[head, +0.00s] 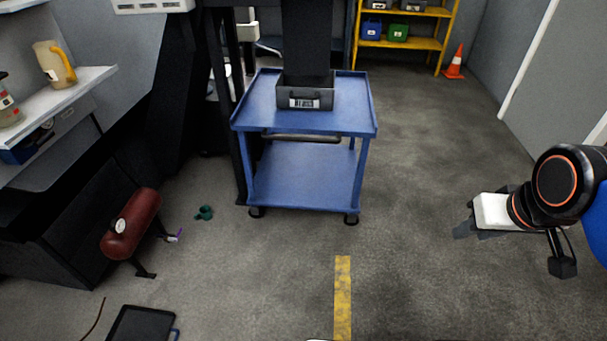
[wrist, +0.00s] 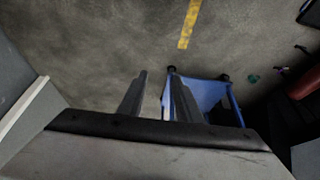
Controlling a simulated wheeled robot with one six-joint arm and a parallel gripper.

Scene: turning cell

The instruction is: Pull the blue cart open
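The blue cart (head: 305,175) stands upright on its casters in the middle of the head view, with a top tray and a lower shelf. A dark horizontal bar (head: 300,138) shows just under the front edge of the top tray. A grey bin (head: 306,100) with a label sits on the top tray. My gripper (head: 464,220) is to the right of the cart, apart from it, over open floor. In the wrist view my gripper (wrist: 160,76) has its two fingers apart with nothing between them. The cart (wrist: 207,92) shows there beyond the right finger, partly hidden by it.
A yellow shelf (head: 400,42) and an orange cone (head: 454,64) stand at the back. A red tank (head: 131,224) and a green object (head: 205,213) are on the floor at left. A black column stands behind the cart. Floor in front, with a yellow stripe (head: 343,295), is clear.

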